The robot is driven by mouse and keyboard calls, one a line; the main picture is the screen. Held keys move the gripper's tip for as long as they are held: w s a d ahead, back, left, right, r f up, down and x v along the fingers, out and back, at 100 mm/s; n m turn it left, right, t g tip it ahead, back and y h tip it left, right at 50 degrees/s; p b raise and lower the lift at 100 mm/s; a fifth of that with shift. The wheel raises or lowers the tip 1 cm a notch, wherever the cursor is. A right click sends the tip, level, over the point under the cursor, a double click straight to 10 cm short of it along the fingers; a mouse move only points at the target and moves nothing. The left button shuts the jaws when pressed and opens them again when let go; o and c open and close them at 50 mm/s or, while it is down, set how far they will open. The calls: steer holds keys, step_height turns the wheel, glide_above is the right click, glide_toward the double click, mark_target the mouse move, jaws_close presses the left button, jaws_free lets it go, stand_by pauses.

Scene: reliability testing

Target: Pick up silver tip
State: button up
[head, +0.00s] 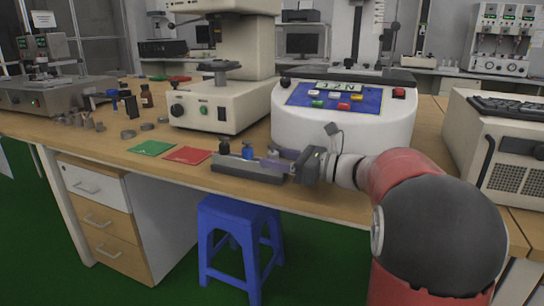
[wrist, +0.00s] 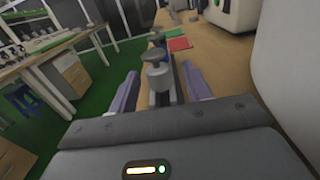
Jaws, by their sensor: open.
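The silver tip (head: 272,153) stands upright at the right end of a grey holder (head: 235,170) near the table's front edge. In the wrist view the silver tip (wrist: 156,76) has a round, flat-looking top and a narrower stem. My gripper (head: 279,164) is low over the holder's right end. In the wrist view its two purple fingers (wrist: 159,70) are open, one on each side of the tip, with visible gaps. I cannot tell whether either finger touches it.
A green mat (head: 151,148) and a red mat (head: 187,155) lie left of the holder. A large white machine (head: 340,130) stands close behind my gripper. A beige tester (head: 222,105) is behind the mats. A blue stool (head: 238,225) stands below the table edge.

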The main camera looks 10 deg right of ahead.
steer(key=shift+w+a, duration=0.35)
steer(key=shift+a, duration=0.2)
jaws_close()
steer(key=c, duration=1.1)
jaws_free()
steer(key=shift+f, duration=0.1)
